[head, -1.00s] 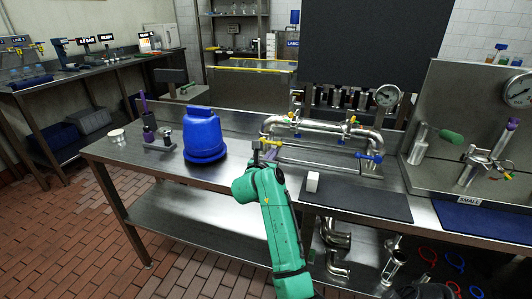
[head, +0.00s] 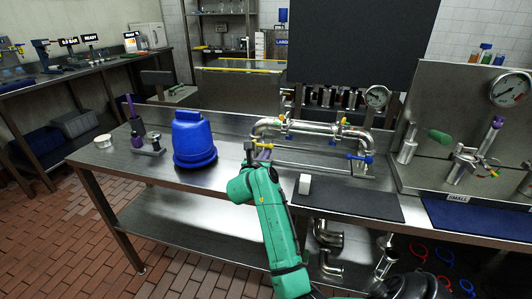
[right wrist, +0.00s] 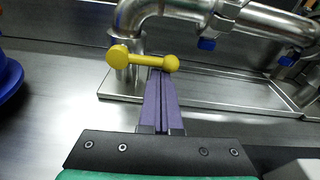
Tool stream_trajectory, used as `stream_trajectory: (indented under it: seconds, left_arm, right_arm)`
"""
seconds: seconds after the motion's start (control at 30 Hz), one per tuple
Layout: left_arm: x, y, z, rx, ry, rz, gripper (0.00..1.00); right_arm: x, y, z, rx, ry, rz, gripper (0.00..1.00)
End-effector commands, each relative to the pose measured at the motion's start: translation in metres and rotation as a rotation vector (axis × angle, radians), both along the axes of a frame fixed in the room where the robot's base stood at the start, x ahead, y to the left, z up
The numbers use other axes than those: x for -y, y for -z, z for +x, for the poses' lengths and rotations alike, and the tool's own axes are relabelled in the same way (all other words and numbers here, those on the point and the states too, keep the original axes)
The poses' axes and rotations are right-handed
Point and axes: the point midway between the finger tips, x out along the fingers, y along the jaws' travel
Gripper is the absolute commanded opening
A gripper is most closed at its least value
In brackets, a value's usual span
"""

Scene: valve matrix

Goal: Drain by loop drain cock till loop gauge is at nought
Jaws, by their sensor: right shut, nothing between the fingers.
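A steel pipe loop (head: 318,128) stands on the bench, with a round gauge (head: 377,97) behind its right end; the needle is too small to read. A yellow-handled cock (right wrist: 143,58) sits low on the loop's left leg. Its bar lies across the right wrist view, with a large knob at left and a smaller ball at right. My right gripper (head: 262,155) is shut and empty. Its purple fingers (right wrist: 160,78) end just below the bar, near the ball end; I cannot tell whether they touch it. My left gripper is out of view.
A blue-handled valve (head: 358,158) is at the loop's right foot. A panel with a larger gauge (head: 510,88) stands at right.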

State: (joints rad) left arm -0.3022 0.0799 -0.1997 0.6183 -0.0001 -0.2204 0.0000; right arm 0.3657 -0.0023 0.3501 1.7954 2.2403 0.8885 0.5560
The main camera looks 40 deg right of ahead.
Motion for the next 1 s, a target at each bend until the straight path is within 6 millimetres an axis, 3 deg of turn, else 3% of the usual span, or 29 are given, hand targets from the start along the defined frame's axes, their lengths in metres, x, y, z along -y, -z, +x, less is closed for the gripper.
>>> stream_trajectory:
  seconds: [0.37, 1.0]
  left_arm:
    - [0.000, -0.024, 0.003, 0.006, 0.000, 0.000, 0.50]
    - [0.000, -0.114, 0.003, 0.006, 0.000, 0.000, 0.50]
  right_arm:
    - [0.000, -0.011, -0.001, -0.081, 0.000, -0.059, 0.00]
    - [-0.002, -0.042, 0.002, -0.547, -0.004, -0.382, 0.00]
